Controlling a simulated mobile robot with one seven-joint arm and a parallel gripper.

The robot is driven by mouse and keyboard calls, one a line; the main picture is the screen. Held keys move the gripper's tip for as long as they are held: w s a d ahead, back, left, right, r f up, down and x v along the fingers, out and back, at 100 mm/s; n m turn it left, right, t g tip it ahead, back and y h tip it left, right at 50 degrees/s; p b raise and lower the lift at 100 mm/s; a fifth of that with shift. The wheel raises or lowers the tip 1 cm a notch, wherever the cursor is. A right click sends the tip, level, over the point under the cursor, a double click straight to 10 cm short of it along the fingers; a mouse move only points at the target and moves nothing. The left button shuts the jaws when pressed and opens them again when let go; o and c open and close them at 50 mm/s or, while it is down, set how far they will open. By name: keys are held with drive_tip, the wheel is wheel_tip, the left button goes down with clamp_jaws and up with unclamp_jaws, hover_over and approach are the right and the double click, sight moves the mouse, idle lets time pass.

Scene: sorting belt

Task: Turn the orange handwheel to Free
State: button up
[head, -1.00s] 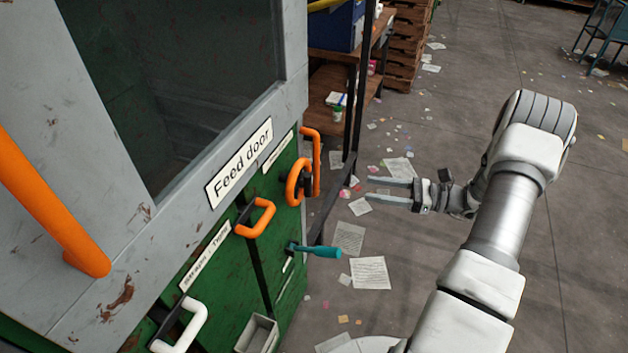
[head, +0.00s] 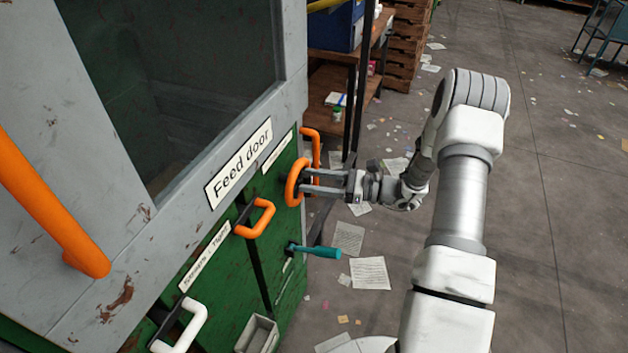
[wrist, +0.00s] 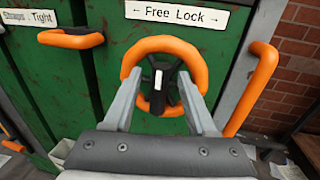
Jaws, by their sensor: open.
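The orange handwheel (head: 294,184) is mounted on the green cabinet front, right of an orange pull handle. In the wrist view the handwheel (wrist: 166,46) faces me, with a black hub and spokes and a pale mark on the hub. A label above it reads "← Free Lock →" (wrist: 177,15), with Free to the left. My gripper (head: 306,181) is at the wheel, jaws apart. In the wrist view the fingers (wrist: 160,100) reach to the left and right of the wheel's lower part. I cannot tell whether they touch the rim.
An orange pull handle (head: 256,218) is left of the wheel, and a vertical orange bar (wrist: 251,88) stands close on its right. A teal-handled lever (head: 318,251) sticks out below. Open floor with scattered papers (head: 370,273) lies to the right.

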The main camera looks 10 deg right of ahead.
clamp_jaws()
